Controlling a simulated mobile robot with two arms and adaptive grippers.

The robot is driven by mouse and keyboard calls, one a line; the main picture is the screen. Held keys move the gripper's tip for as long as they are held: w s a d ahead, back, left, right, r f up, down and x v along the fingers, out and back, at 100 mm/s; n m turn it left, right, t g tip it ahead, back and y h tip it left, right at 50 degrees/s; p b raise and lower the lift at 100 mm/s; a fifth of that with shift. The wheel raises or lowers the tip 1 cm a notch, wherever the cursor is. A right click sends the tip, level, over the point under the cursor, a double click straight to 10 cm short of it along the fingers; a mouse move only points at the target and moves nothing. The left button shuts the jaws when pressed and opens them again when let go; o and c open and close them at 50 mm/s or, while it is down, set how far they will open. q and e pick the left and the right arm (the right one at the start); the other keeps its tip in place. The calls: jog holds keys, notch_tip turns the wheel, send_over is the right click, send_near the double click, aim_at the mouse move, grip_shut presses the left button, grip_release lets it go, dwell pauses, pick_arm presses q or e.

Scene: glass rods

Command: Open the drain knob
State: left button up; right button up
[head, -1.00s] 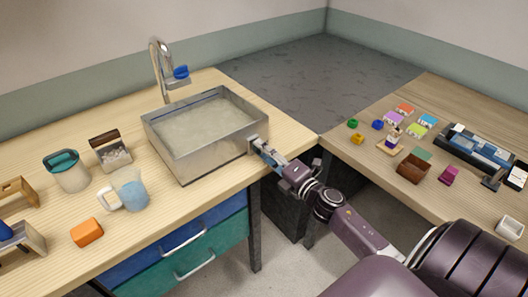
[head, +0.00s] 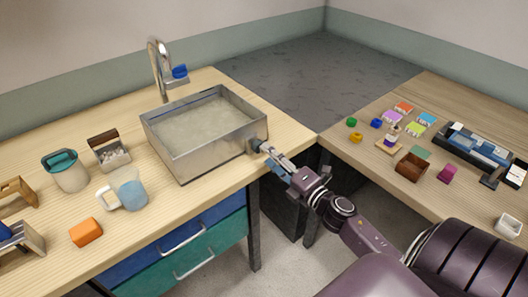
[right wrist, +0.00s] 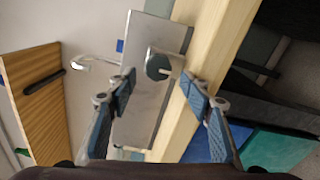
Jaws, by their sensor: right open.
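The metal sink (head: 190,155) sits on the light wood counter, with a greyish flat surface inside. The drain knob (right wrist: 157,66) is a dark grey round piece on the sink's outer wall, with a short lever toward the right in the right wrist view. In the head view the knob shows small near the sink's right corner, just beyond my fingertips. My right gripper (right wrist: 158,88) is open and empty, its two blue-padded fingers apart on either side of the knob in the picture. Contact cannot be told. It also shows in the head view (head: 268,152).
A faucet (head: 157,65) with a blue part (head: 180,71) stands behind the sink. A blue-filled pitcher (head: 130,188), a teal-lidded jar (head: 66,172) and an orange block (head: 86,232) stand left. The right table (head: 480,215) holds several small coloured items.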

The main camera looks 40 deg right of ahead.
jog(key=shift+s+d+r, duration=0.1)
jog(key=shift+s+r, duration=0.05)
jog(key=shift+s, duration=0.9)
jog(key=shift+s+r, duration=0.1)
jog(key=shift+s, duration=0.95)
jog(key=s+f+m+g+h, duration=0.1)
jog(key=s+f+m+g, duration=0.25)
jog(key=f, duration=0.85)
jog(key=s+a+f+m+g+h, duration=0.15)
jog(key=s+f+m, duration=0.25)
jog(key=f, duration=0.7)
jog(key=s+f+m+g, duration=0.3)
jog(key=s+f+m, duration=0.1)
jog(key=f, duration=0.8)
jog(key=s+a+f+m+g, duration=0.2)
jog(key=s+a+f+g, duration=0.1)
jog(key=s+f, duration=0.4)
jog(key=s+a+f+m+g+y, duration=0.1)
jog(key=s+a+f+m+g, duration=0.2)
jog(key=s, duration=1.1)
jog(key=s+a+f+m+g, duration=0.2)
jog(key=s+a+f+g, duration=0.1)
jog(key=s+a+f, duration=0.4)
jog(key=s+f, duration=0.3)
jog(key=f, duration=0.1)
jog(key=shift+s+a, duration=0.15)
